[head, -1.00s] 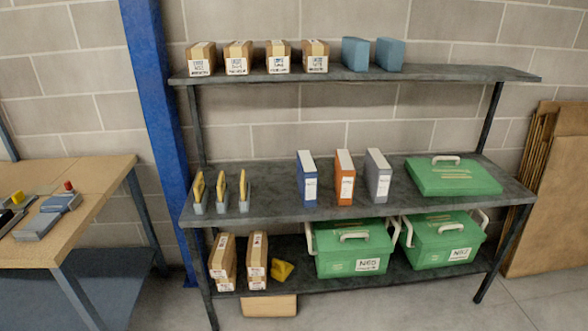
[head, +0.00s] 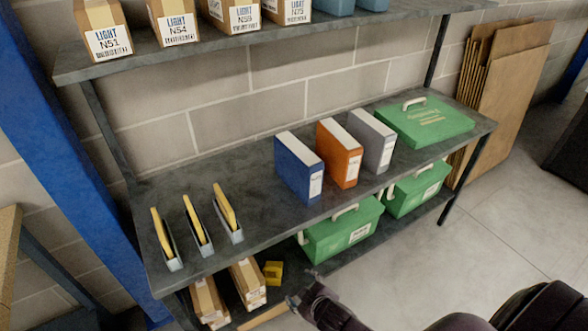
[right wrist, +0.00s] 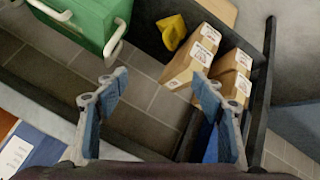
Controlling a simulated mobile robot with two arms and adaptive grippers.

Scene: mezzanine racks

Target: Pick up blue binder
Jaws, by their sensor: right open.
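The blue binder (head: 297,170) stands upright on the middle shelf, left of an orange binder (head: 339,153) and a grey binder (head: 372,140). Its white spine label faces out. In the right wrist view the blue binder (right wrist: 35,150) shows at the lower left, partly cut off by the frame edge. My right gripper (head: 303,289) is in front of the rack, below the middle shelf's front edge and apart from the binder. Its fingers (right wrist: 158,80) are spread and empty. My left gripper is not in view.
Yellow items in grey holders (head: 195,228) stand at the left of the middle shelf. A green case (head: 424,120) lies at its right. Green boxes (head: 342,232), cartons (head: 248,282) and a yellow object (head: 273,272) are on the lower shelf. A blue post (head: 65,160) rises at left.

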